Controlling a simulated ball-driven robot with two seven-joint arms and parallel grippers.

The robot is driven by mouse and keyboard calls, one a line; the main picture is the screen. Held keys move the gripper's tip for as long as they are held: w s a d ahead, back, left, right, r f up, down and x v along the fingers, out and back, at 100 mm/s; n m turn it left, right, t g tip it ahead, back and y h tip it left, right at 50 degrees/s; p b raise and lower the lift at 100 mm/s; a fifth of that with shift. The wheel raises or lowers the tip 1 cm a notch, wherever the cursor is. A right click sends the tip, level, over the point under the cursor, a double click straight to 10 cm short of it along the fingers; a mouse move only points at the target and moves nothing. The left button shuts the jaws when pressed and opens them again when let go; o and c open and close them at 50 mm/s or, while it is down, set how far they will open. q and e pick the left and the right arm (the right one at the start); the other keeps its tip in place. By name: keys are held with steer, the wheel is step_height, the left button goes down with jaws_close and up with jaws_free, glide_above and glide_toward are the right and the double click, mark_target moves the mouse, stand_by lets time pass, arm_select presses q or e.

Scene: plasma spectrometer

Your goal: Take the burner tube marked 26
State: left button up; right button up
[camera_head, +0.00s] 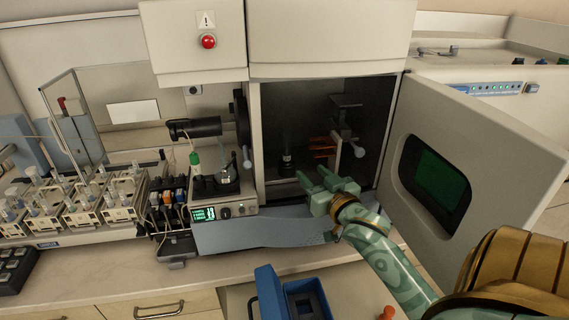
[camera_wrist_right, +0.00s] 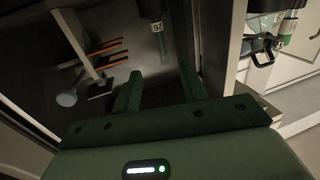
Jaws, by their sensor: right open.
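The burner tube (camera_head: 286,160) stands upright inside the open dark chamber of the spectrometer, left of the orange-copper coil. In the right wrist view the tube (camera_wrist_right: 157,30) shows beyond the fingertips, its label upside down and reading 26. My right gripper (camera_head: 312,178) reaches into the chamber's front opening from the lower right. Its fingers are apart with nothing between them, and it also shows in the right wrist view (camera_wrist_right: 161,88). The tube is in front of the fingers, apart from them. My left gripper is not in view.
The copper coil (camera_head: 323,147) and a knobbed holder (camera_head: 347,130) are to the right of the tube. The chamber door (camera_head: 490,150) stands open at right. A blue box (camera_head: 268,290) sits below in front. Racks of vials (camera_head: 75,205) stand at left.

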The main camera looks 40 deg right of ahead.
mark_target(289, 147)
steer(key=b+x, duration=0.1)
steer(key=x, duration=1.4)
steer(key=shift+w+r, duration=0.1)
steer(key=shift+r, duration=0.15)
jaws_close()
